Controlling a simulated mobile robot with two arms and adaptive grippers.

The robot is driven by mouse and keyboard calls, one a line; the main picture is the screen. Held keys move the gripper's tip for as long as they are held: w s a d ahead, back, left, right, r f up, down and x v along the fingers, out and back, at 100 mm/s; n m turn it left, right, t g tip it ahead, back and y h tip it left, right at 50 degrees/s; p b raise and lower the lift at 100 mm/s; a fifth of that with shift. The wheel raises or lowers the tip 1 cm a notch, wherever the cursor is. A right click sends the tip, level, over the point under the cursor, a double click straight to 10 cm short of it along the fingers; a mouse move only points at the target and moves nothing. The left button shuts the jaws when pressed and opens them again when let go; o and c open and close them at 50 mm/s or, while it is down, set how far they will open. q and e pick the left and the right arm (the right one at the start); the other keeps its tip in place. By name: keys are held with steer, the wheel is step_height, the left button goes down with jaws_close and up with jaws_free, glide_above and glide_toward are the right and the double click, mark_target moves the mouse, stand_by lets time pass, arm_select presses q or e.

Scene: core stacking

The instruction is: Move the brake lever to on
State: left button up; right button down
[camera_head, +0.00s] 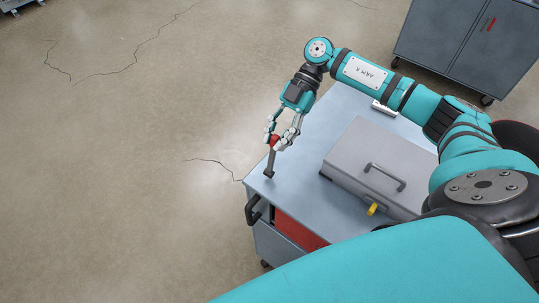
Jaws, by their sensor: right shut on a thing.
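My right gripper (277,140) comes from above and is shut on the red knob. The fingers cover part of the knob. No on or off marking can be read at the lever. My left gripper is not in view.
A grey metal case (345,150) with a dark handle lies on the cart top (302,170) right of the lever. A black push handle (252,209) sticks out at the cart's left side. A dark cabinet (462,45) stands at the upper right. The floor at left is clear.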

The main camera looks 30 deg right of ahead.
mark_target(274, 152)
steer(key=shift+w+d+f+b, duration=0.15)
steer(key=shift+w+d+f, duration=0.05)
steer(key=shift+d, duration=0.3)
steer(key=shift+w+d+f+b, duration=0.15)
steer(key=shift+w+d, duration=0.05)
steer(key=shift+d, duration=0.3)
steer(key=shift+w+d+f+b, duration=0.15)
steer(key=shift+w+d+f, duration=0.05)
steer(key=shift+d, duration=0.3)
steer(key=shift+w+d+f+b, duration=0.3)
steer(key=shift+d+f+b, duration=0.2)
steer(key=shift+d, duration=0.2)
steer(key=shift+w+d+f+b, duration=0.25)
steer(key=shift+d+f+b, duration=0.25)
steer(key=shift+d, duration=0.15)
